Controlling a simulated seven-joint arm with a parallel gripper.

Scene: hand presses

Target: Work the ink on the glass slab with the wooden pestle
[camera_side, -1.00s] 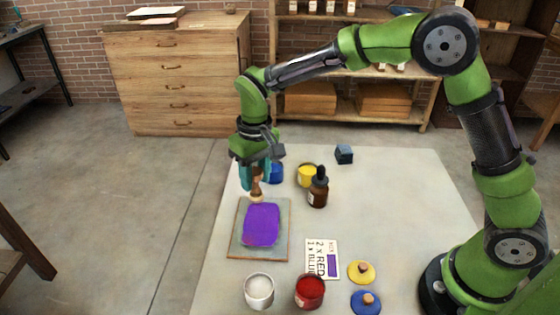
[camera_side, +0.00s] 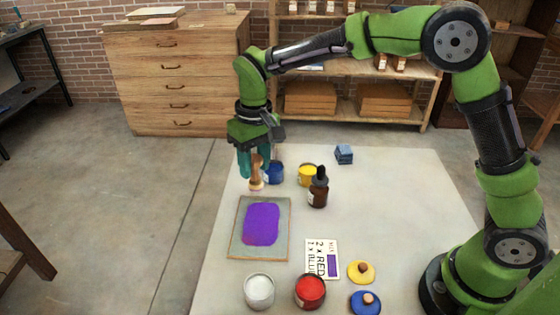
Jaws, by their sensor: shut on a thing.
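The glass slab (camera_side: 239,247) lies flat on the left part of the table, with a broad patch of purple ink (camera_side: 261,224) spread over its middle. My gripper (camera_side: 255,163) is shut on the wooden pestle (camera_side: 256,175) and holds it upright behind the slab's far edge. The pestle's lower end looks apart from the ink. Whether it touches the table there I cannot tell.
A blue tin (camera_side: 274,173) stands close beside the pestle, with a yellow tin (camera_side: 307,175) and a brown dropper bottle (camera_side: 318,190) to the right. White (camera_side: 259,291) and red (camera_side: 310,291) tins stand in front, near a recipe card (camera_side: 322,259) and two lids (camera_side: 361,272).

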